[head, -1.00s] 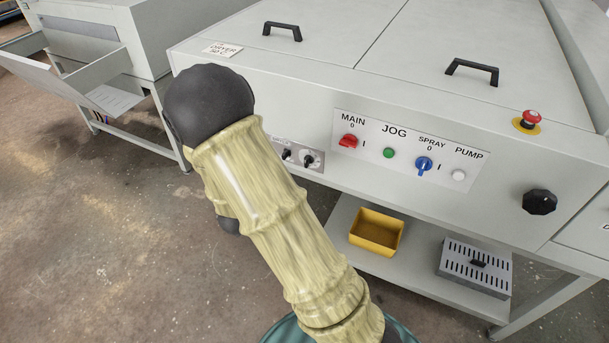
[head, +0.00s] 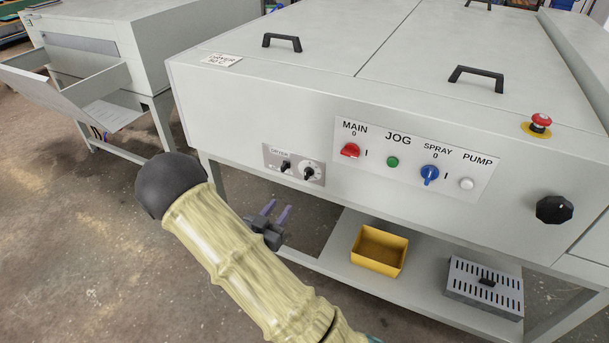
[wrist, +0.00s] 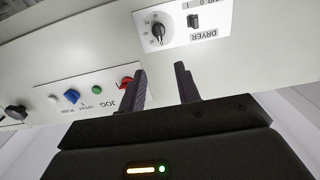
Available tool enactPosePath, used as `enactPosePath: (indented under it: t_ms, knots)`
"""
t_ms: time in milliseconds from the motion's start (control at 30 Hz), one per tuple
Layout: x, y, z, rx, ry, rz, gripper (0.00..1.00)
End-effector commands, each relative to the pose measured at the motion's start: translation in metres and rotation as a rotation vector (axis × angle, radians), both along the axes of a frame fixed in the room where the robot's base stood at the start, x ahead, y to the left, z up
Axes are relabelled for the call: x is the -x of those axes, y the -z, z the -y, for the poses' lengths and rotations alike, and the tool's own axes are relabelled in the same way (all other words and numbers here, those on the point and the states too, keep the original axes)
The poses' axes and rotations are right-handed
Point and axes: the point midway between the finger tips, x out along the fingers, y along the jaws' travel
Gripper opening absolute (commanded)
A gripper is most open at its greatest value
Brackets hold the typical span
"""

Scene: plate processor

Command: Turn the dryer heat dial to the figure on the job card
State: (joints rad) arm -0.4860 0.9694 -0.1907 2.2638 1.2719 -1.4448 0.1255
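The dryer heat dial (head: 309,174) is a black knob with a printed scale, at the right of the grey DRYER panel (head: 270,162) on the machine's front. A black switch (head: 286,166) sits left of it. The job card (head: 222,60) lies on the machine's top left edge; its small print is hard to read, perhaps DRYER and a figure. My gripper (head: 276,213) is open and empty, below and left of the dial. In the wrist view the dial (wrist: 157,30) appears upside down, beyond the open fingers (wrist: 162,85), apart from them.
Right of the dryer panel are the red MAIN switch (head: 350,151), green JOG button (head: 392,162), blue SPRAY switch (head: 429,174) and white PUMP button (head: 466,184). An emergency stop (head: 540,121) and large black knob (head: 554,209) are farther right. A yellow bin (head: 378,250) stands on the lower shelf.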

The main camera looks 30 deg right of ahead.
Motion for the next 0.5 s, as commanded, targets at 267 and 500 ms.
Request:
enactPosePath:
  t_ms: [267, 500]
  knots:
    - [-0.028, 0.000, 0.038, 0.001, 0.004, 0.001, 0.33]
    - [-0.054, 0.000, 0.072, 0.000, 0.003, 0.001, 0.33]
